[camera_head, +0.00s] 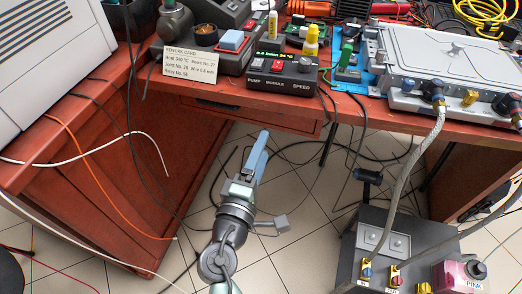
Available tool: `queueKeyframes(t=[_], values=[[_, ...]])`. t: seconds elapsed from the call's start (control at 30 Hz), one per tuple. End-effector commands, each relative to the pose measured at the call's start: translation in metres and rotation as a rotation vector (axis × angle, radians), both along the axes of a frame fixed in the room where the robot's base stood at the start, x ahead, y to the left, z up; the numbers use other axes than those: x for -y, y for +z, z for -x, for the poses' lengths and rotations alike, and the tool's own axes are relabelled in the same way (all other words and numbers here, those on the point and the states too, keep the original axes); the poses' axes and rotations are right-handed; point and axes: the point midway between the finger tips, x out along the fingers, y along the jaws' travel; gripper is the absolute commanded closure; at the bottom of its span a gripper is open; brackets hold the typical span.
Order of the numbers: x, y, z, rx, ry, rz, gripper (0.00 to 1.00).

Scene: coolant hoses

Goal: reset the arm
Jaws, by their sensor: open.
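My gripper (258,152) is in the middle of the head view, at the end of my arm, which rises from the bottom edge. Its long blue-grey fingers point up the picture, toward the desk's front edge. It appears over the tiled floor, apart from the desk and from the hoses. I see nothing held in it. The gap between the fingers is hard to make out from this angle.
A red-brown desk (345,112) spans the back, with a pump module (283,72), a card (190,63) and a silver case (445,62). A grey braided hose (408,170) runs from the case to a dark floor unit (400,235). Loose cables cross the floor.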

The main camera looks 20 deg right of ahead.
Motion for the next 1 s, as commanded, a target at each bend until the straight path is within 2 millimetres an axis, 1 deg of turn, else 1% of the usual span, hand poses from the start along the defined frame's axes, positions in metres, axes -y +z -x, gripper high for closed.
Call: queueKeyframes(t=[0.47,0.53,0.57,0.67,0.77,0.8,0.83,0.87,0.9,0.93,0.97,1.0], values=[[0.000,0.000,0.000,0.000,0.000,0.000,0.28],[0.000,0.008,-0.003,0.022,0.003,-0.022,0.28],[0.000,0.015,-0.005,0.042,0.005,-0.041,0.28],[-0.002,0.057,-0.018,0.164,0.030,-0.169,0.28],[-0.009,0.124,-0.030,0.353,0.098,-0.370,0.28],[-0.014,0.155,-0.033,0.435,0.139,-0.459,0.28],[-0.018,0.178,-0.034,0.494,0.174,-0.525,0.28],[-0.022,0.201,-0.033,0.551,0.212,-0.589,0.28],[-0.028,0.231,-0.030,0.625,0.268,-0.670,0.28],[-0.033,0.253,-0.027,0.676,0.312,-0.728,0.28],[-0.038,0.275,-0.023,0.726,0.360,-0.786,0.28],[-0.045,0.304,-0.015,0.788,0.428,-0.858,0.28]])
